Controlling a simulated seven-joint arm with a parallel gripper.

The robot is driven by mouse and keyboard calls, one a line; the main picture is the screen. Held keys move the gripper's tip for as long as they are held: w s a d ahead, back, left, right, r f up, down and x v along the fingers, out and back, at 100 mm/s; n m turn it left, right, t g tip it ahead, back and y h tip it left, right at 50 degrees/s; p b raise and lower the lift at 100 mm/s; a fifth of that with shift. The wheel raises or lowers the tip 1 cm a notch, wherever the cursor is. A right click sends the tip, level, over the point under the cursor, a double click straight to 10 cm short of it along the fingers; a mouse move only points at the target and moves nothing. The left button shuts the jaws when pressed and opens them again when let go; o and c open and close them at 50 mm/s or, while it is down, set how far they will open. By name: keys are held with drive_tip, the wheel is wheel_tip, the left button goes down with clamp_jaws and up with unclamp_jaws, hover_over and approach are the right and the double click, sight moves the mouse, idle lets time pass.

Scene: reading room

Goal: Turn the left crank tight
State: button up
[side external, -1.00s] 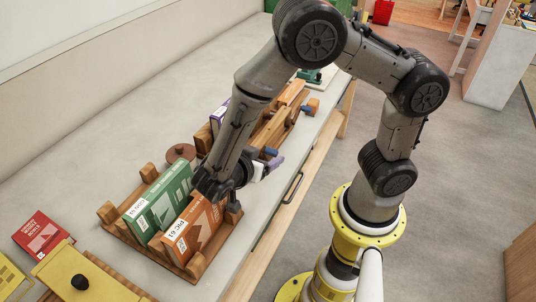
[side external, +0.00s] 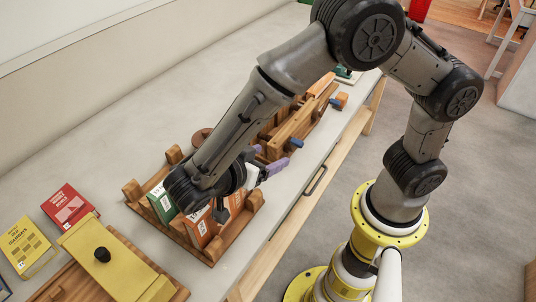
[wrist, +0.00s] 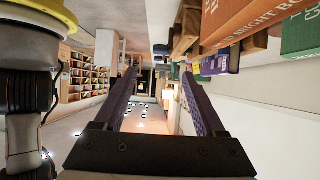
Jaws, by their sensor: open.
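A long wooden frame (side external: 291,131) stands on the bench. It carries a blue crank handle (side external: 296,142) at its near left end, and another blue handle (side external: 341,98) shows farther right at its far end. How tight either crank is cannot be told. My gripper (side external: 272,168) is open and empty in the side view. Its purple fingers point right, a little short of the nearer handle and apart from it in the picture. In the wrist view, both fingers (wrist: 160,85) stand wide apart with nothing between them. The cranks cannot be made out there.
A wooden rack (side external: 216,249) with a green book (side external: 161,203) and an orange book (side external: 199,232) lies under my gripper. A yellow press board (side external: 118,262), red book (side external: 69,206) and yellow book (side external: 25,244) are left.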

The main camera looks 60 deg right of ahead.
drive_tip(key=shift+n, duration=0.3)
drive_tip(key=c, duration=0.5)
drive_tip(key=shift+s+a+f+n, duration=0.15)
drive_tip(key=shift+f+n, duration=0.1)
drive_tip(key=shift+n, duration=0.45)
drive_tip(key=shift+c, duration=1.1)
drive_tip(key=s+n, duration=0.1)
drive_tip(key=f+n+g+y, duration=0.1)
drive_tip(key=n, duration=0.1)
drive_tip(key=shift+s+a, duration=0.4)
clamp_jaws()
drive_tip(key=w+d+r+m+t+y, duration=0.1)
drive_tip(key=d+r+m+y, duration=0.25)
drive_tip(key=d+y, duration=0.7)
drive_tip(key=w+d+r+m+y, duration=0.15)
drive_tip(key=d+r+y, duration=0.35)
drive_tip(key=d, duration=1)
drive_tip(key=a+r+x, duration=0.1)
drive_tip(key=a+x, duration=0.1)
drive_tip(key=x, duration=1.1)
drive_tip(key=shift+s+a, duration=0.25)
drive_tip(key=shift+a, duration=0.1)
